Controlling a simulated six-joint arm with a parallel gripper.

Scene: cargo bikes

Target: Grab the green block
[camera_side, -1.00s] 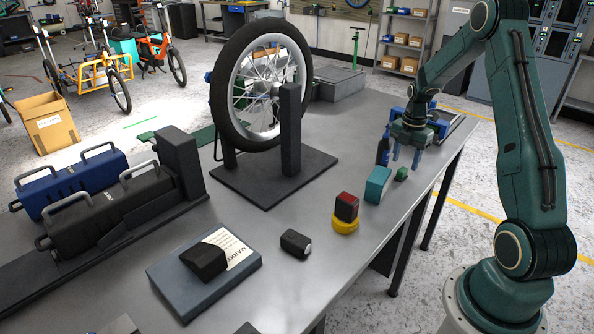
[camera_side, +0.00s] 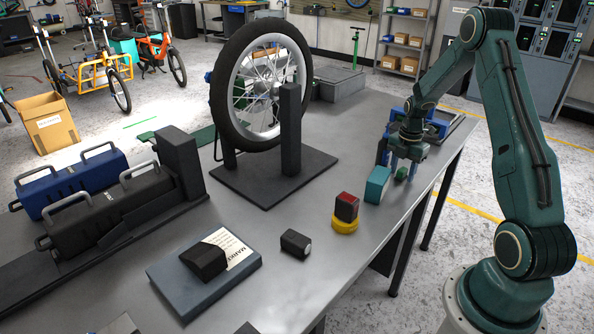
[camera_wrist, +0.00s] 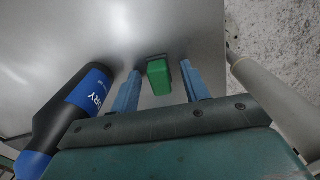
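The green block (camera_side: 401,174) lies on the grey table near its right edge, below my gripper (camera_side: 402,170). In the wrist view the green block (camera_wrist: 159,77) sits between the two blue fingers of my gripper (camera_wrist: 162,88). A gap shows on each side of it, wider on the right than narrow on the left is hard to judge. The fingers are open and hold nothing. One finger partly covers the block in the side view.
A teal block (camera_side: 377,185) is beside the green block. A wheel stand (camera_side: 290,150) is further left.

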